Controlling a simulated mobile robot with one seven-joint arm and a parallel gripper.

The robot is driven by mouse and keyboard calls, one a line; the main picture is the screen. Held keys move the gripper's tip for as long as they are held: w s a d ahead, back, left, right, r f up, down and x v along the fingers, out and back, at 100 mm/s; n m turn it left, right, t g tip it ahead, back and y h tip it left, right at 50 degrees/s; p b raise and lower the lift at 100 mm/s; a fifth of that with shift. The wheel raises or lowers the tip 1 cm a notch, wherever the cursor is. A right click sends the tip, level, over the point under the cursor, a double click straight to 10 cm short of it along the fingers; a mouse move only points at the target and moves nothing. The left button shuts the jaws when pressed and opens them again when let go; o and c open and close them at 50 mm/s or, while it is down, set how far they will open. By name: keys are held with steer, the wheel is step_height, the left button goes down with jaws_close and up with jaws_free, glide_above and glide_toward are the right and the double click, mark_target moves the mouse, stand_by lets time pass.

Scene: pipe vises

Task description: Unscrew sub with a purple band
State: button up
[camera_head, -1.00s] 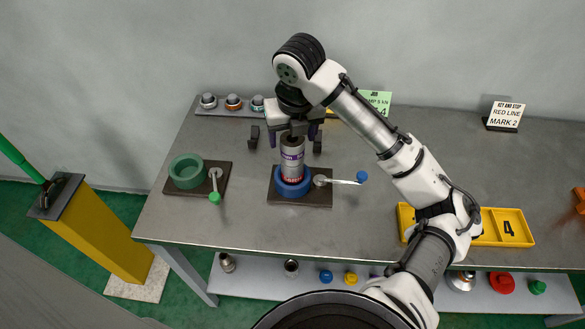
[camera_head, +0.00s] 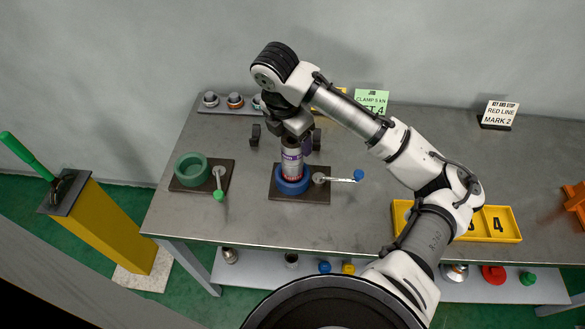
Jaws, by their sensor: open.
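The sub with a purple band (camera_head: 291,163) is a grey upright cylinder with a purple band and a red mark lower down. It stands in the blue ring vise (camera_head: 292,185) on a dark base plate. The vise has a lever with a blue knob (camera_head: 358,175) pointing right. My gripper (camera_head: 287,137) is open, pointing down over the top of the sub, with a finger on either side. The sub's top is partly hidden by my gripper.
A green ring vise (camera_head: 192,170) with a green-knobbed lever stands to the left. A yellow tray (camera_head: 508,224) lies at the right. A rack of fittings (camera_head: 221,108) and a green sign (camera_head: 371,101) are at the back. The table front is clear.

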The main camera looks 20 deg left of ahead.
steer(key=m, duration=0.5)
steer(key=shift+h, duration=0.4)
steer(key=m+g, duration=0.1)
steer(key=m, duration=0.3)
steer(key=c, duration=1)
steer(key=n, duration=0.3)
steer(key=n+b, duration=0.1)
steer(key=n, duration=0.2)
steer(key=shift+n+t+y, duration=0.3)
steer(key=shift+t, duration=0.1)
steer(key=n+b, duration=0.1)
steer(key=n, duration=0.2)
steer(key=shift+n+y, duration=0.3)
steer(key=shift+n, duration=0.1)
steer(key=n, duration=0.3)
steer(key=shift+n+t+y+b, duration=0.3)
